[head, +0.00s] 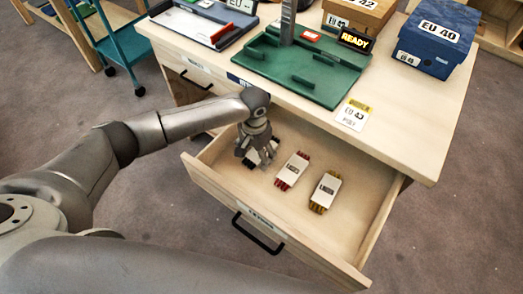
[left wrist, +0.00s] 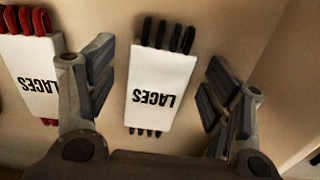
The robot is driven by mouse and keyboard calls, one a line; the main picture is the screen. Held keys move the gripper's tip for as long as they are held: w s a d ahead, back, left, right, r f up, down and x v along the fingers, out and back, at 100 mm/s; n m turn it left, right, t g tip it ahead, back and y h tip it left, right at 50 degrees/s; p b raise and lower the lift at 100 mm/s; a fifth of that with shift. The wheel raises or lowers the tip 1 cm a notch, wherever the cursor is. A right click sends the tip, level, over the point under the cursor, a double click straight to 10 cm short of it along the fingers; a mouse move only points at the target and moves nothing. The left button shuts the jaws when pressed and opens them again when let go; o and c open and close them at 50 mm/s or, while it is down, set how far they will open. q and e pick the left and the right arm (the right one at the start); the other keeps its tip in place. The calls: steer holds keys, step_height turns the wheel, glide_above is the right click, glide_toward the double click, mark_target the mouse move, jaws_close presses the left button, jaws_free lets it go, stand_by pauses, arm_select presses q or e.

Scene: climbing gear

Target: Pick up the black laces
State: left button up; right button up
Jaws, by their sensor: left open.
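The black laces (left wrist: 162,88) are a bundle in a white paper band printed LACES, with black ends sticking out at both sides. They lie in the open wooden drawer, and my left gripper partly covers them in the head view (head: 266,154). My left gripper (head: 258,158) reaches down into the drawer over them. In the left wrist view its open fingers (left wrist: 158,95) stand on either side of the black laces, with a gap on both sides. My right gripper is in neither view.
Red laces (head: 292,171) and yellow-brown laces (head: 325,192) lie in the same drawer (head: 290,225), right of the black ones. The drawer walls surround them.

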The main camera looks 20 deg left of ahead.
arm_select(q)
steer(key=c, duration=0.9)
steer(key=shift+r, duration=0.1)
